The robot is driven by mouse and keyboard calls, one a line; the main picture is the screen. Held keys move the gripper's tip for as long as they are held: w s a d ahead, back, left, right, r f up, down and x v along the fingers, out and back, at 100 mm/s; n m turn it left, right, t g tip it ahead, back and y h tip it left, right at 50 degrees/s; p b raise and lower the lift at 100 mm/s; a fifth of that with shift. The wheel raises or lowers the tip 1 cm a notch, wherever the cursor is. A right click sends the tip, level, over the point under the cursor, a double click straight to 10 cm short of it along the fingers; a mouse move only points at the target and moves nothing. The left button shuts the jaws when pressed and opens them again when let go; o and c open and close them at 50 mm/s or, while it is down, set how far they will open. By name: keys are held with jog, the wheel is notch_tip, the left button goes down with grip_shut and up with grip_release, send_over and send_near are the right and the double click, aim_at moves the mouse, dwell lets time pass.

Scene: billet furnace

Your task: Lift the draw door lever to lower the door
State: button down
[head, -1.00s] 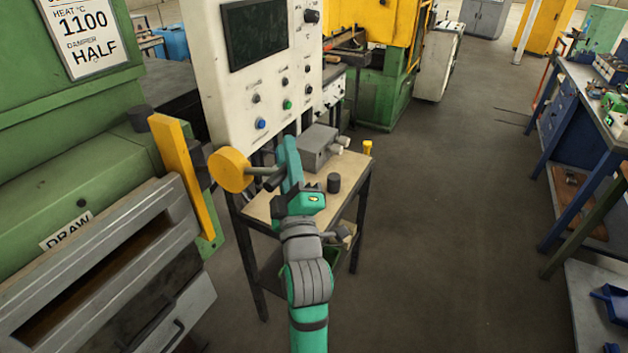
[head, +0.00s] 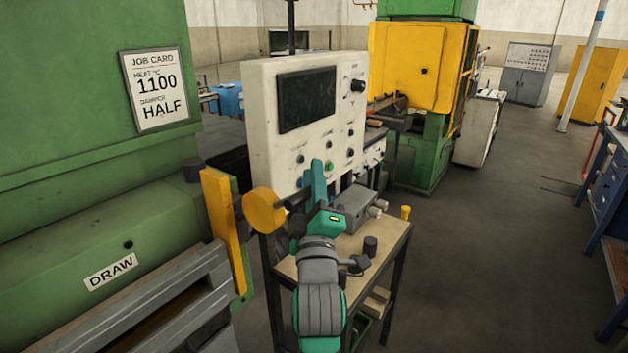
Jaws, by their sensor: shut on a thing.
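The draw door lever has a yellow round end (head: 264,212) and a dark bar running right from it, beside the upright yellow bar on the green furnace. My gripper (head: 311,204), teal with dark parts, is shut on the dark bar to the right of the yellow disc. Its fingers hide part of the bar. The draw door area (head: 165,308), with grey slatted metal, is at lower left under the DRAW label (head: 111,272). Its lower part is out of frame, so I cannot tell how far the door is open.
The upright yellow bar (head: 222,230) stands close left of the lever. A white control panel (head: 260,110) rises behind my gripper. A small table (head: 390,243) with a grey box (head: 354,208) and dark cylinder (head: 370,246) is below right. Open floor lies further right.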

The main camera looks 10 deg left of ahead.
jog(key=shift+w+a+f+n+y, duration=0.15)
jog(key=shift+a+y, duration=0.1)
jog(key=shift+a, duration=0.25)
jog(key=shift+s+a+f+n+y, duration=0.15)
jog(key=shift+a+y, duration=0.1)
jog(key=shift+a, duration=0.25)
jog(key=c, duration=1.6)
grip_release()
jog(key=shift+w+a, duration=0.1)
jog(key=shift+w, duration=0.1)
jog(key=shift+s+r, duration=0.1)
jog(key=shift+d+v, duration=0.15)
jog(key=shift+v, duration=2.55)
jog(key=shift+d+v, duration=0.15)
jog(key=shift+v, duration=2.6)
jog(key=shift+r, duration=0.1)
